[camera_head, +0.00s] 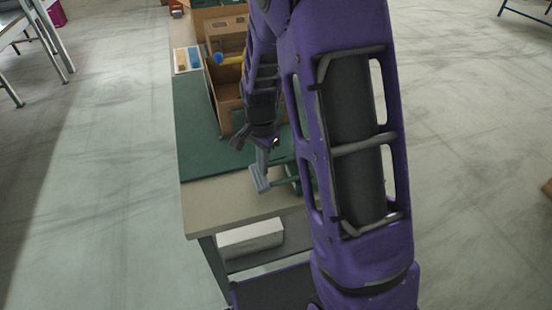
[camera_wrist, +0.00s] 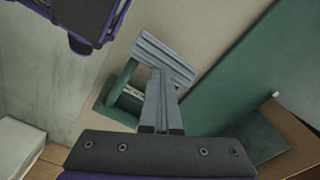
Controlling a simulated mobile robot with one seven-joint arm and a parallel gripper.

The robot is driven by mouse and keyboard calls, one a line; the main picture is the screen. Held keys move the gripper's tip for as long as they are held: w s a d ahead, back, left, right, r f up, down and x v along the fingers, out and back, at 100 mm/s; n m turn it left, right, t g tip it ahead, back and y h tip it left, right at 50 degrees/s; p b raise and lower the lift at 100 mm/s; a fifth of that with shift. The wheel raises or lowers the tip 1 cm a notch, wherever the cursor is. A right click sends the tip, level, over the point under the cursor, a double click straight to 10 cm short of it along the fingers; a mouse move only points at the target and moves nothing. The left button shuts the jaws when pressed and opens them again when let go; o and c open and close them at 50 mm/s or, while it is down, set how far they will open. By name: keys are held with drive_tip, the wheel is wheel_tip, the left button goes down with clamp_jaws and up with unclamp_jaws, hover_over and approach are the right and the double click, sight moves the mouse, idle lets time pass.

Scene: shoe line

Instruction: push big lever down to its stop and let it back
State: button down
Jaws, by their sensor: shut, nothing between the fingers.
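The big lever (camera_head: 257,180) ends in a light grey ribbed pad. It belongs to a green device (camera_head: 296,183) near the front edge of the bench, partly hidden behind my arm. In the wrist view the ribbed pad (camera_wrist: 165,57) lies just beyond my fingertips, and the green frame (camera_wrist: 122,97) shows to their left. My gripper (camera_head: 264,160) is shut and empty, fingers together (camera_wrist: 161,76). Its tips overlap the pad's near edge in the wrist view; I cannot tell whether they touch it.
A green mat (camera_head: 196,110) covers the bench behind the device. An open brown box (camera_head: 222,100) stands on it, left of my arm. A small tray (camera_head: 187,60) is at the back left. A white box (camera_head: 250,237) lies on a shelf below. The bench front-left corner (camera_head: 210,205) is bare.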

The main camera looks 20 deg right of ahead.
wheel_tip(320, 180, up, 11)
drive_tip(key=p, duration=0.8)
drive_tip(key=shift+r, duration=0.1)
idle(0.4)
